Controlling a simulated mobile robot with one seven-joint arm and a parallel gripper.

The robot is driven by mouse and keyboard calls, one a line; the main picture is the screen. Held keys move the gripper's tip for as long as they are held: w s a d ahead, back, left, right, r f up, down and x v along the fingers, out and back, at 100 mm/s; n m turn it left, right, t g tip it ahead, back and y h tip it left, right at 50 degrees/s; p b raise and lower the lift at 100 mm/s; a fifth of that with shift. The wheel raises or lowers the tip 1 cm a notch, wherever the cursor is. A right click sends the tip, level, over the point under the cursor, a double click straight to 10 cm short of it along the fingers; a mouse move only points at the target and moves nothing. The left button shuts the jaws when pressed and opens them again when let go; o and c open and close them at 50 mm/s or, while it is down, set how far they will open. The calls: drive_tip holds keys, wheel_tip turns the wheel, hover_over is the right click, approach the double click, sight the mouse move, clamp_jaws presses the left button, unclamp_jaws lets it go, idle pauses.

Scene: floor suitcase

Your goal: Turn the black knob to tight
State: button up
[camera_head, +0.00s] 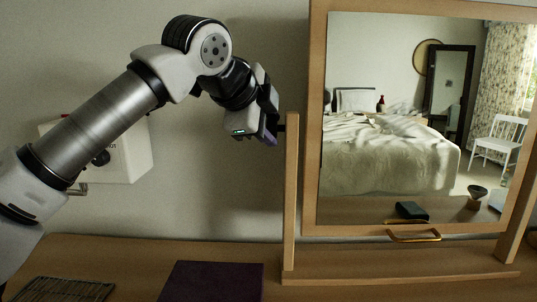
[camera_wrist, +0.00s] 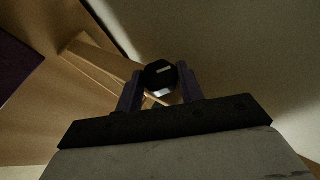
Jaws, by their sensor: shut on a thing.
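The black knob (camera_wrist: 158,72) sits at the side post (camera_head: 291,190) of a wood-framed tilting mirror (camera_head: 317,120). In the wrist view its dark, faceted face carries a small pale mark, too small to read. My gripper (camera_wrist: 160,88) has its two purple fingers on either side of the knob, shut on it. In the head view my gripper (camera_head: 271,135) reaches the left post from the left, near its top. The fingers and hand hide most of the knob there. The mirror stands nearly upright and reflects a bed and a chair.
The mirror's wooden foot (camera_head: 400,276) rests on a wooden tabletop (camera_head: 130,262). A dark purple flat item (camera_head: 212,281) and a wire rack (camera_head: 62,289) lie at the front left. A white box (camera_head: 125,160) is on the wall behind my arm.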

drive_tip(key=shift+s+f+m+t+b, duration=0.1)
drive_tip(key=shift+f+m+t+b, duration=0.5)
drive_tip(key=shift+b, duration=1.25)
drive_tip(key=shift+r+n+t, duration=0.25)
drive_tip(key=shift+n+t, duration=0.05)
drive_tip(key=shift+t, duration=0.1)
drive_tip(key=shift+r+b, duration=0.15)
drive_tip(key=shift+b, duration=0.3)
drive_tip(key=o, duration=1)
drive_tip(key=shift+a+r, duration=0.1)
drive_tip(key=shift+r, duration=0.05)
